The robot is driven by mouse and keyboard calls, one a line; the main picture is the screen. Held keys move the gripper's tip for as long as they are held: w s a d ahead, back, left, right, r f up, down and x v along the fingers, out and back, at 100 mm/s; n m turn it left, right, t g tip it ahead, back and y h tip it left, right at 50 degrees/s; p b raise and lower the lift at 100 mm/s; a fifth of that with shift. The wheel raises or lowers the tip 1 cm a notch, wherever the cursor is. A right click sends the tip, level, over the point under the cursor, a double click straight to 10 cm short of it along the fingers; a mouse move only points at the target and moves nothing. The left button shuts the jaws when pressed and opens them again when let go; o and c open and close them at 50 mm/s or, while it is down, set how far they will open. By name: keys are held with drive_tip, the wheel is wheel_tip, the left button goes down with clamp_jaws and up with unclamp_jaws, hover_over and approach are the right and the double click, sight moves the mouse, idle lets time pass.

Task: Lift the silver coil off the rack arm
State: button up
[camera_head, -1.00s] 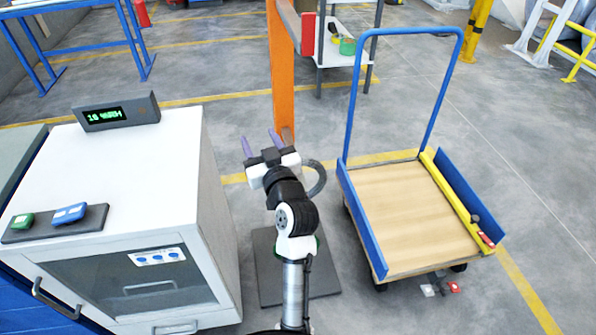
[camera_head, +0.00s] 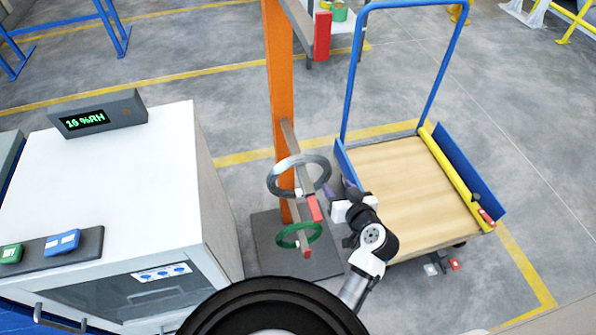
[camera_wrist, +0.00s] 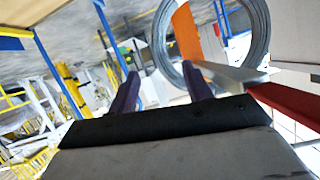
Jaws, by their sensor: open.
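The silver coil (camera_head: 299,160) hangs around the upper grey rack arm (camera_head: 302,176), which has a red end and juts from the orange post (camera_head: 279,90). My gripper (camera_head: 335,190) is just right of the coil, open and empty. In the wrist view, the silver coil (camera_wrist: 244,62) stands ahead and to the right, and the grey arm with its red end passes through it. My gripper's purple fingers (camera_wrist: 163,90) are spread, with the right finger overlapping the lower left part of the coil in the picture. I cannot tell whether they touch.
A green coil (camera_head: 286,238) hangs on a lower arm. A blue-framed trolley (camera_head: 400,190) with a bare wooden deck stands at right. A white cabinet (camera_head: 125,190) with a humidity display (camera_head: 98,112) stands at left. The floor between cabinet and post is clear.

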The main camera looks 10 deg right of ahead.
sight(324, 169)
drive_tip(key=p+x, duration=0.2)
drive_tip(key=x, duration=0.9)
drive_tip(key=shift+p, duration=0.3)
clamp_jaws()
